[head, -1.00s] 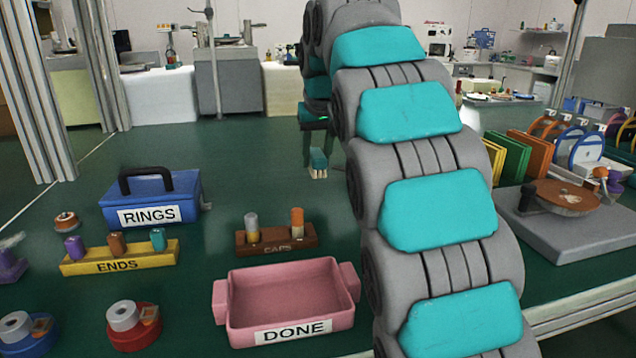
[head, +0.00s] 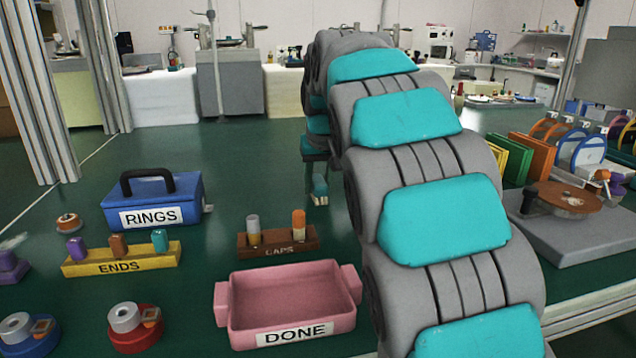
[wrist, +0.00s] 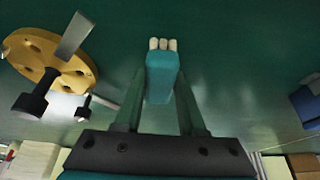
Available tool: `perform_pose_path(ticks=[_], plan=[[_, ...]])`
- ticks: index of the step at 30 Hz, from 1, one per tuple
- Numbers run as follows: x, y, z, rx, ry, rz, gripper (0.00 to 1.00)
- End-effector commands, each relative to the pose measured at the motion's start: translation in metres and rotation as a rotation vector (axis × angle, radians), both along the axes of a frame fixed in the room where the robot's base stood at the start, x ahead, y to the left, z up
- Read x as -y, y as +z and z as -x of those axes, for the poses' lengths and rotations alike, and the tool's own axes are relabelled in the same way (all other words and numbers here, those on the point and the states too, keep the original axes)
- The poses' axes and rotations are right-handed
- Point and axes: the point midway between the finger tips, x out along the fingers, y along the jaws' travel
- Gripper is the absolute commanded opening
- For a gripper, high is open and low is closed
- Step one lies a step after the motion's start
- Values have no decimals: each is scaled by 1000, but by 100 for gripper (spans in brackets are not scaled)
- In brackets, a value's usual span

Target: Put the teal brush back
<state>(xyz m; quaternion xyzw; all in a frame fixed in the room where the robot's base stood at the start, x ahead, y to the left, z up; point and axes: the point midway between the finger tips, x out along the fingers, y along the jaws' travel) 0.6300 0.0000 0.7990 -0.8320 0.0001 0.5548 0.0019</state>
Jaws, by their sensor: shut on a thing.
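The teal brush (wrist: 161,75) is between the two fingers of my gripper (wrist: 160,90) in the wrist view, with its pale bristle tufts pointing away from the palm. My gripper is shut on it. In the head view the brush (head: 319,186) hangs below my gripper (head: 319,172), bristles down, behind the CAPS rack and right of the blue RINGS box. It appears held above the green surface; the gap under it is hard to judge. My arm hides part of the area to the right. I cannot make out a place for the brush.
The blue RINGS box (head: 152,202), yellow ENDS rack (head: 125,262), brown CAPS rack (head: 278,243) and pink DONE tray (head: 291,302) stand at left and centre. A grey turntable unit (head: 565,225) is at right. The wrist view shows a yellow holed disc (wrist: 45,60) near my gripper.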

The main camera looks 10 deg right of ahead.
Motion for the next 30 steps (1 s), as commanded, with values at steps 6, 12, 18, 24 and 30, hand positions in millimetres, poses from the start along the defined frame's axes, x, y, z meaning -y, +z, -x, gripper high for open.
perform_pose_path(ticks=[6, 12, 18, 24, 30], plan=[[0, -2, 0, 0, 0, 0, 48], [0, -2, 0, 0, 0, 0, 69], [0, -2, 0, 0, 0, 0, 69], [0, 10, 2, 5, 1, -1, 69], [0, 44, 17, 5, 1, -2, 69]])
